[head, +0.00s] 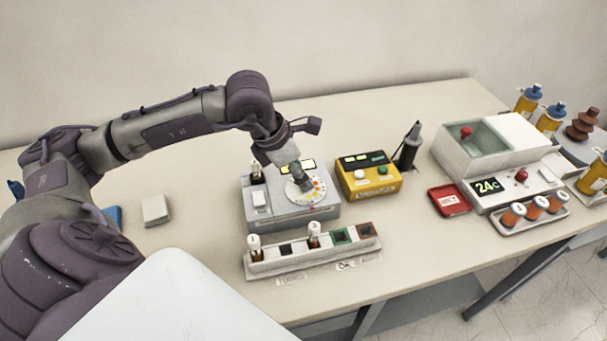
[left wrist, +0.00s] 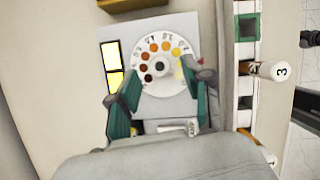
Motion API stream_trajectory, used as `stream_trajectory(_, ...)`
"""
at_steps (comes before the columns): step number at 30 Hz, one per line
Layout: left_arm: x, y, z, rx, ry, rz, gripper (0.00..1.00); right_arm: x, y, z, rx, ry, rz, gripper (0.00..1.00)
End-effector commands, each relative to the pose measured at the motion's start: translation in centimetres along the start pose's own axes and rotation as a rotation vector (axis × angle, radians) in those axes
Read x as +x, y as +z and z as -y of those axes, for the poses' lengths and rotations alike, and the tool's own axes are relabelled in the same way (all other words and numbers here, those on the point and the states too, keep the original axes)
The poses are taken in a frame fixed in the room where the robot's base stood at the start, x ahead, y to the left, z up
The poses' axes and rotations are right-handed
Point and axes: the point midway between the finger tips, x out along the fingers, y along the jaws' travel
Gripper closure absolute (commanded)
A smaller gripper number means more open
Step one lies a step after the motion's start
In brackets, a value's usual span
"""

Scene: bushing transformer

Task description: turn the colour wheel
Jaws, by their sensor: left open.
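The colour wheel (head: 307,189) is a white disc with coloured dots on top of a grey device (head: 255,218). In the left wrist view the wheel (left wrist: 150,82) shows a dark central knob (left wrist: 159,68) and dots running from yellow through orange and red to dark brown. My left gripper (head: 305,186) points down at the wheel. In the left wrist view its two fingers (left wrist: 160,92) are spread apart on either side of the wheel's lower part, with nothing held between them. Whether the fingertips touch the wheel I cannot tell. My right gripper is not in view.
A sample rack (head: 262,268) with capped vials stands in front of the device. A yellow box (head: 371,190) is right of it, then a black pen-like tool (head: 410,148), a red tray (head: 449,200) and a larger bath unit (head: 520,135). Bare table lies front right.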

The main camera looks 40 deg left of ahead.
Motion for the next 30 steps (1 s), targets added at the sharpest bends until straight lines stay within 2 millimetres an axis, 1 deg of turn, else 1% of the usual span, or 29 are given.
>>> stream_trajectory(3, 1.5, 0.1, 0.1, -0.001, -0.004, -0.001, 0.5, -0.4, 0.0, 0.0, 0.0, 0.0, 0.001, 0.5)
stream_trajectory(6, 2.3, 0.0, 0.0, -0.001, -0.001, 0.0, 0.5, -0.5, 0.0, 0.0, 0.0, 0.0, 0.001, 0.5)
stream_trajectory(10, 2.7, 0.0, 0.0, 0.0, 0.0, 0.001, 0.5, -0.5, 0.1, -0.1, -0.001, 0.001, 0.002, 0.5)
stream_trajectory(16, 2.7, 0.0, 0.0, 0.0, 0.0, 0.001, 0.5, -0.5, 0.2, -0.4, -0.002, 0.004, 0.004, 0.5)
stream_trajectory(17, 2.7, 0.0, 0.0, 0.0, 0.0, 0.0, 0.52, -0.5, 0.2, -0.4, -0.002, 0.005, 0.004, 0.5)
stream_trajectory(18, 2.7, 0.0, 0.0, 0.0, 0.0, 0.0, 0.59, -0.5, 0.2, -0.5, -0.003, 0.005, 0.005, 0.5)
stream_trajectory(25, 2.7, 0.0, 0.0, 0.0, 0.0, 0.0, 0.97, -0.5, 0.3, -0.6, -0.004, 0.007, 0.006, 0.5)
stream_trajectory(26, 2.7, 0.0, 0.0, 0.0, 0.0, 0.0, 1.0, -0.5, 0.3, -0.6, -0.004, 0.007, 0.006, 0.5)
stream_trajectory(30, 2.7, 0.0, 0.0, 0.001, 0.0, 0.0, 1.0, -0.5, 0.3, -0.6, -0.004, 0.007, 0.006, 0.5)
